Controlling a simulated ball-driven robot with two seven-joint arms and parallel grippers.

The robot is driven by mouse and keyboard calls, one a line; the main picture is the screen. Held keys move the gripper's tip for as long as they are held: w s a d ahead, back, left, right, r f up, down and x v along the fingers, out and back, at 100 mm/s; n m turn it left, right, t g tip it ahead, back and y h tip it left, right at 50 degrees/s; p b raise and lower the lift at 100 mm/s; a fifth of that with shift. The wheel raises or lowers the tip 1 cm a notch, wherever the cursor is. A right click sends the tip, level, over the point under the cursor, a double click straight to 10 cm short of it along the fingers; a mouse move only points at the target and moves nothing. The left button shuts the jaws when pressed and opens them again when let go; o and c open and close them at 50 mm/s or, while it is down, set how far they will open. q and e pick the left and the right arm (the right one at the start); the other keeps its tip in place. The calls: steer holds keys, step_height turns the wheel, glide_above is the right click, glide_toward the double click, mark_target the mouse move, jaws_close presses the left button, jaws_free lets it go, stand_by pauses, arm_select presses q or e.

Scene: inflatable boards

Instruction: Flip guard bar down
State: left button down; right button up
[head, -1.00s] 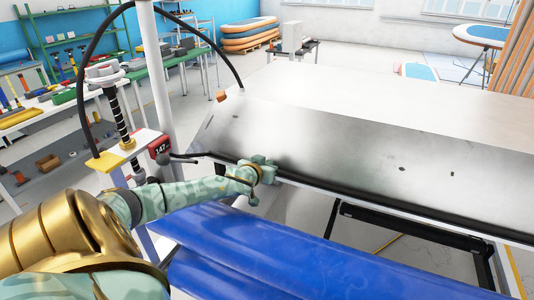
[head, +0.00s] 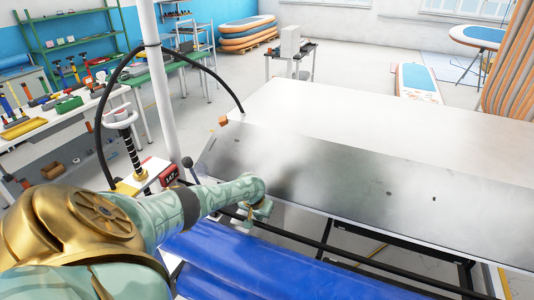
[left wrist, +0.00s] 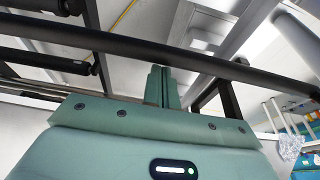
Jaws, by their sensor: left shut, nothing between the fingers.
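The black guard bar (head: 327,246) runs along the front of the large metal-topped table (head: 330,170), apart from and below its near edge. My left gripper (head: 261,211) is shut and empty at the left part of the bar, by the table's front edge. In the left wrist view the shut fingers (left wrist: 161,86) point up toward the bar (left wrist: 200,62), their tips close to it; I cannot tell whether they touch. A short lever with a black knob (head: 188,162) stands at the table's left end. My right gripper is not in view.
Blue sheet material (head: 270,265) hangs below the bar. A white post (head: 159,90), a black hose (head: 108,95) and a red display box (head: 169,174) stand left of the table. The tabletop is mostly clear.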

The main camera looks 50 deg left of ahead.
arm_select(q)
steer(key=shift+s+d+f+g, duration=0.35)
steer(key=shift+s+f+g, duration=0.25)
steer(key=shift+f, duration=0.05)
steer(key=shift+r, duration=0.3)
steer(key=p+v, duration=0.2)
steer(key=v, duration=0.1)
steer(key=w+p+v, duration=0.1)
steer(key=v, duration=0.1)
steer(key=shift+a+r+p, duration=0.1)
steer(key=shift+a+p, duration=0.2)
steer(key=shift+p, duration=0.1)
steer(key=a+p+v, duration=0.1)
steer(key=p+v, duration=0.1)
steer(key=v, duration=0.9)
steer(key=shift+s+d+r, duration=0.15)
steer(key=shift+d+r, duration=0.05)
steer(key=shift+d, duration=0.15)
